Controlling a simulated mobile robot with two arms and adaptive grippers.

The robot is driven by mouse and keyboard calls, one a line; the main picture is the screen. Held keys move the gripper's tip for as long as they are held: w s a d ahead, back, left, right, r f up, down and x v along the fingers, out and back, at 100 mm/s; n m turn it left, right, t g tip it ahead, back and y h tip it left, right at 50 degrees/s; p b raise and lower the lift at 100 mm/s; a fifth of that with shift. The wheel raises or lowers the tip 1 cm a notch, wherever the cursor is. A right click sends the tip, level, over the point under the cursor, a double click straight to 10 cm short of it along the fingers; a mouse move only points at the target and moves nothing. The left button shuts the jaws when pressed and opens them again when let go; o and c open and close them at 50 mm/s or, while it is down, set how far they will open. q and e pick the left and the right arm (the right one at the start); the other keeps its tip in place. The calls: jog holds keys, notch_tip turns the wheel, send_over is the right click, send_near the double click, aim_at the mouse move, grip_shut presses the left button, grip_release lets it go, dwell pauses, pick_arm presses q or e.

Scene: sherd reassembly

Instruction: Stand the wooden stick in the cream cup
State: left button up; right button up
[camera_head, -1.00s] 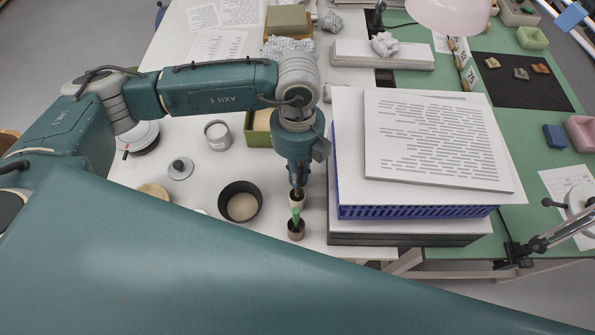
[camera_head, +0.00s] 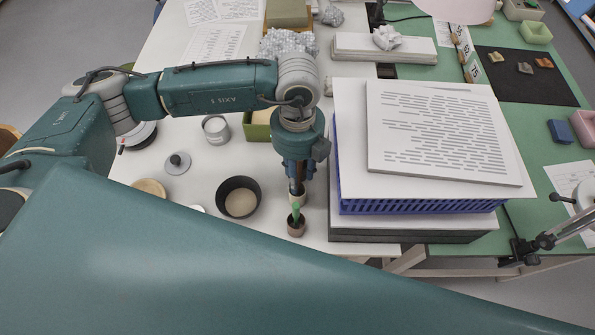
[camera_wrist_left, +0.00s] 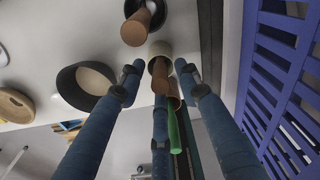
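How deep the stick sits is hidden. My right gripper is not in view.
A dark bowl (camera_head: 223,208) is to the left. A blue crate (camera_head: 420,203) under white boards stands close on the right. Another brown cylinder (camera_wrist_left: 134,30) stands beyond the cup.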

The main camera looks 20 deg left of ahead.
pick_arm(q)
jog(key=shift+r, duration=0.2)
notch_tip(320, 180, up, 12)
jog(key=shift+w+a+f, duration=0.15)
jog(key=shift+w+f, duration=0.05)
jog(key=shift+w, duration=0.25)
dwell(0.6)
